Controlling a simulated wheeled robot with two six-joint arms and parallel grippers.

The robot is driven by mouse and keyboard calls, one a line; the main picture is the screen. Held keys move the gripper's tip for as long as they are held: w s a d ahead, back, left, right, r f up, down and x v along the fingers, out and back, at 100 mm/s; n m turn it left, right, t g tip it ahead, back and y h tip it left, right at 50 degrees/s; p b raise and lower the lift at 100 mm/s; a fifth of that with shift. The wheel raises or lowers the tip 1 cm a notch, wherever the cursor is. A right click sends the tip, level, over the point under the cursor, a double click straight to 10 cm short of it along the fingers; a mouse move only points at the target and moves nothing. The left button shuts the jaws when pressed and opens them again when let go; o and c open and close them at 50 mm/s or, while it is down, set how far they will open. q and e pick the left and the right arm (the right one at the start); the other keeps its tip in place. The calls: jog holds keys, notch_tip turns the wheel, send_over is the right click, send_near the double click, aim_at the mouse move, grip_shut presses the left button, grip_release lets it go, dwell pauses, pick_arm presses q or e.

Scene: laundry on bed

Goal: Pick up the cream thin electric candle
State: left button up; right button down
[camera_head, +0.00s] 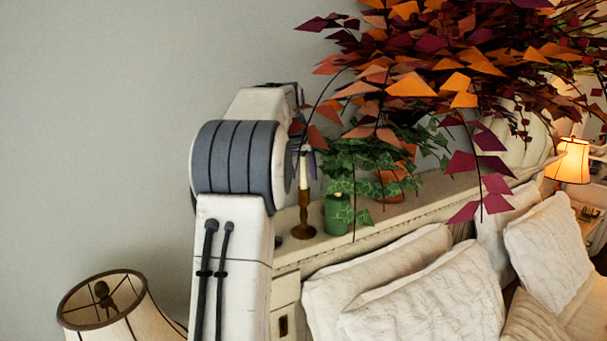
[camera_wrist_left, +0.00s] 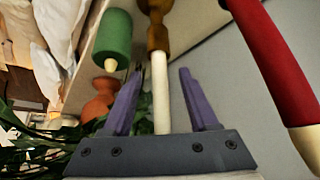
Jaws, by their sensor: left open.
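The cream thin candle (camera_head: 303,172) stands upright in a brown candle holder (camera_head: 303,215) on the headboard ledge. In the left wrist view the candle (camera_wrist_left: 161,95) shows upside down below its holder (camera_wrist_left: 157,28). My left gripper (camera_wrist_left: 162,92) is open, with one purple finger on each side of the candle. Gaps show between the candle and both fingers in this view. In the head view my left arm hides most of the gripper, and only a bit of purple finger shows beside the candle. My right gripper is not in view.
A green candle (camera_head: 339,214) stands just right of the holder, near trailing ivy (camera_head: 350,184) and an orange pot (camera_head: 391,185). A red object with a cream tip (camera_wrist_left: 275,60) is close in the left wrist view. Pillows (camera_head: 430,300) lie below the ledge (camera_head: 440,196).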

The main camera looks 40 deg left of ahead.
pick_arm(q)
jog(key=shift+p+x, duration=0.35)
jog(key=shift+x, duration=0.95)
grip_shut()
jog(key=shift+r, duration=0.1)
